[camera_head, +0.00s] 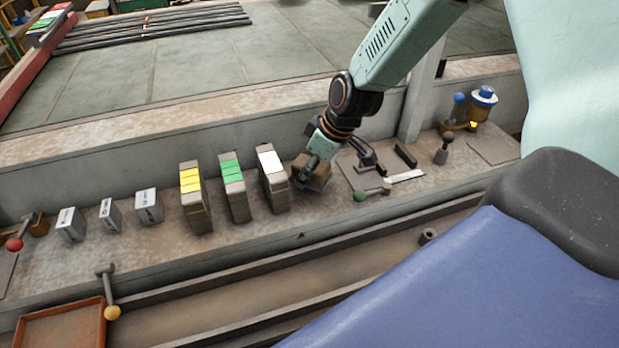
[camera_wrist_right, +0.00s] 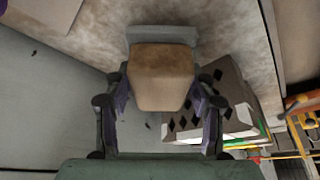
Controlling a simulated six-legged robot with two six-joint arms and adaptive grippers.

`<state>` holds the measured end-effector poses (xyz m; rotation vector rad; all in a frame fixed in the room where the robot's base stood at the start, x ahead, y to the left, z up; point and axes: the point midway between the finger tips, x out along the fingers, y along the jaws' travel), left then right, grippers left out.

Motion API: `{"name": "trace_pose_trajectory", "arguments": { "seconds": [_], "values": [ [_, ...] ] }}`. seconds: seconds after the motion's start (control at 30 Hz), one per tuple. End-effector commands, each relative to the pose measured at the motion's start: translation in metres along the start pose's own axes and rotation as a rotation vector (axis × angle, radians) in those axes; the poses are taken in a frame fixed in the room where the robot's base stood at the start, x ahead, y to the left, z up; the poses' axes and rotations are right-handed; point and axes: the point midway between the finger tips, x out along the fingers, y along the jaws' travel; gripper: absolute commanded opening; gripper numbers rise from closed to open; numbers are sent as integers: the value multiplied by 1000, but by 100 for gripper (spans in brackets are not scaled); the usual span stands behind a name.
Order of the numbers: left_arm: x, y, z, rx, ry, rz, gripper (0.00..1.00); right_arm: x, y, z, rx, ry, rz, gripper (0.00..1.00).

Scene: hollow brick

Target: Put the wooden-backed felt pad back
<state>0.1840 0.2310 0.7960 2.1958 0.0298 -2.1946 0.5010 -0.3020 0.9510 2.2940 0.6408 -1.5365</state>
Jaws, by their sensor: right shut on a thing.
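The wooden-backed felt pad (camera_wrist_right: 162,78) is in the right wrist view, a tan wooden block with a grey strip, apparently the felt, along its far edge. My right gripper (camera_wrist_right: 160,98) is shut on it, one finger on each side. In the head view the pad (camera_head: 318,177) is a small brown block at my right gripper (camera_head: 307,170), just right of the white-topped brick stack (camera_head: 273,178). I cannot tell whether the pad touches the ledge. My left gripper is not in view.
Green-topped (camera_head: 234,186) and yellow-topped (camera_head: 195,198) brick stacks stand left of the white-topped one. A dark flat mat (camera_head: 357,180) with small tools lies on the right. Several small labelled blocks (camera_head: 150,206) stand further left. A yellow-knobbed lever (camera_head: 111,312) stands in front.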

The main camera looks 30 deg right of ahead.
Motion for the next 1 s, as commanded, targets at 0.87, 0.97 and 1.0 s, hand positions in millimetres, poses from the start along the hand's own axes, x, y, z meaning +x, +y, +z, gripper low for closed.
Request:
{"name": "trace_pose_trajectory", "arguments": {
  "seconds": [0.87,0.97,1.0],
  "values": [
    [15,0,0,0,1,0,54,18,1,6,1,0,0,74],
    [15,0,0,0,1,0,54,18,1,6,0,0,0,79],
    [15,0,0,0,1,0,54,18,1,6,0,0,0,79]
  ]
}}
